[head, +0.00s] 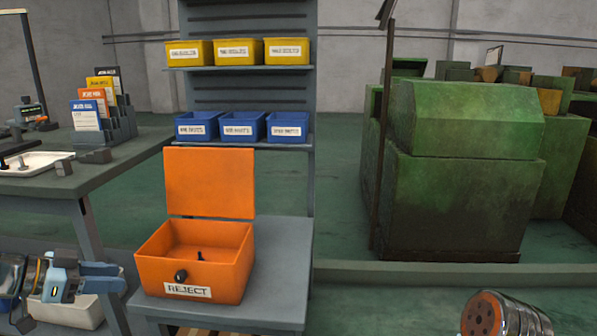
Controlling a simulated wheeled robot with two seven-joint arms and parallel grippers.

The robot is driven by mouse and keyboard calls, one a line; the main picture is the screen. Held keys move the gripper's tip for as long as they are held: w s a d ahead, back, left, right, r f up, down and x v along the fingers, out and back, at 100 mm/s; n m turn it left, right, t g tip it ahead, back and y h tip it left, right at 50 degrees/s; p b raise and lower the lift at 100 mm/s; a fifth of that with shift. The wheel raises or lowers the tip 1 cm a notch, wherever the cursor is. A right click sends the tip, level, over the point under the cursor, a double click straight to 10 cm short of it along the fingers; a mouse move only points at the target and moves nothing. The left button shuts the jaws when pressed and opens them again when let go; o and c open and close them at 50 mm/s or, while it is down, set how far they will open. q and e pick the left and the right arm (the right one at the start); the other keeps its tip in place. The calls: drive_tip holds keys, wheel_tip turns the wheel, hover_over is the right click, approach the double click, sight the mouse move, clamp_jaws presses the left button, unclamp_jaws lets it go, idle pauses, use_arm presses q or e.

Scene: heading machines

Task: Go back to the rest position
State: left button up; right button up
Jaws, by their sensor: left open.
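My left gripper (104,278) is at the lower left, open and empty, in front of a table leg and left of the reject box. Its fingers point right. The orange reject box (208,290) stands on a grey stand with its lid (210,182) raised. A small dark part (200,256) lies inside it, and a dark knob is on its front. A rounded metal link of my right arm shows at the bottom right; my right gripper is out of the frame.
A grey table (40,182) with card holders and a white tray (38,162) is at the left. A pale bin (68,312) is below it. A rack holds yellow bins (238,52) and blue bins (242,126). Green machines (460,195) stand at the right. Floor is open between rack and machines.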

use_arm(q)
drive_tip(key=s+d+f+n+g+y, duration=0.15)
drive_tip(key=d+f+n+g, duration=0.35)
drive_tip(key=f, duration=1)
drive_tip(key=d+f+n+g+y, duration=0.15)
drive_tip(key=d+f, duration=0.45)
drive_tip(key=f, duration=0.9)
drive_tip(key=s+d+f+n+g+y, duration=0.1)
drive_tip(key=s+d+f+n, duration=0.3)
drive_tip(key=s+d+f, duration=1.1)
drive_tip(key=shift+s+d+f+n+y, duration=0.4)
drive_tip(key=shift+s+f, duration=0.15)
drive_tip(key=shift+f, duration=0.1)
drive_tip(key=shift+a, duration=0.1)
